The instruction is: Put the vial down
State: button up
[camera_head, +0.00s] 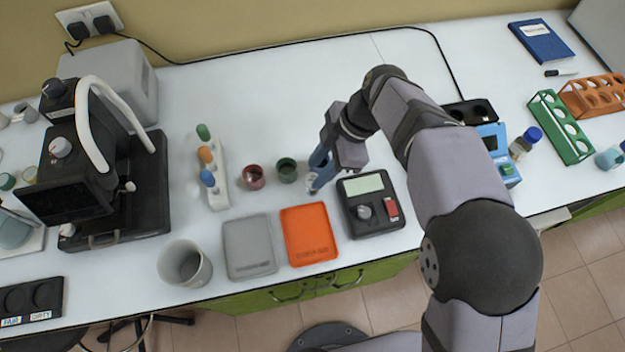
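My gripper (317,172) points down over the white bench, just above and behind the orange tray. Its blue fingers appear closed around a small clear vial (313,186), whose lower part shows below the fingertips. The fingers hide the rest of the vial. I cannot tell whether its bottom touches the bench.
Left of the gripper stand a dark green cup (287,170) and a dark red cup (253,177). In front lie the orange tray (309,234) and a grey tray (249,246). A black device (371,204) with a display is close on the right. The bench behind is clear.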

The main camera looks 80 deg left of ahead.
aim_at(313, 178)
jog(key=shift+p+x, duration=1.45)
jog(key=shift+x, duration=1.1)
jog(key=shift+w, duration=0.2)
grip_shut()
